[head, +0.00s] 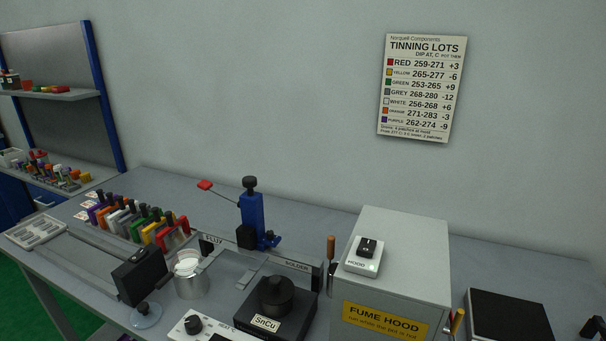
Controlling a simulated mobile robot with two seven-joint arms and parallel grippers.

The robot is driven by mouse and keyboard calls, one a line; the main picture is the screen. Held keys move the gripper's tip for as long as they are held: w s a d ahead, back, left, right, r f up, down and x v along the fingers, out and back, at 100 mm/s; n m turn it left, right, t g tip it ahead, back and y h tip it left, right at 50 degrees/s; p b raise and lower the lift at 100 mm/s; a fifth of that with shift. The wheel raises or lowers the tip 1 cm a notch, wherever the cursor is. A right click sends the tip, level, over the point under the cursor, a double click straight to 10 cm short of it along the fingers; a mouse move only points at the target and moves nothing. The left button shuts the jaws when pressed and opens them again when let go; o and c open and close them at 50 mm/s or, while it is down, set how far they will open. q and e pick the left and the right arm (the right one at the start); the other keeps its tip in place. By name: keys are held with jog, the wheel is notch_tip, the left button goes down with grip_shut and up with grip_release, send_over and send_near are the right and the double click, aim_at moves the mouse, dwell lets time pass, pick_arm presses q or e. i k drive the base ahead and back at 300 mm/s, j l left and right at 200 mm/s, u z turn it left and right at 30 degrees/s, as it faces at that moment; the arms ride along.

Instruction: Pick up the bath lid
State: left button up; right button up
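What I take to be the bath lid (277,292) is a round black disc with a raised knob. It sits on top of the dark square solder pot (262,324), which carries an SnCu label, at the lower middle of the head view. Neither of my grippers can be made out in this view, and nothing is touching the lid.
The grey fume hood (404,262) stands close to the right of the pot. A blue post clamp (251,218) stands behind it. A metal cup (190,280) and a black box (140,275) are to the left. A control box with a knob (194,324) is in front.

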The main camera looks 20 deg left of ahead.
aim_at(146, 314)
jog(key=u, duration=1.95)
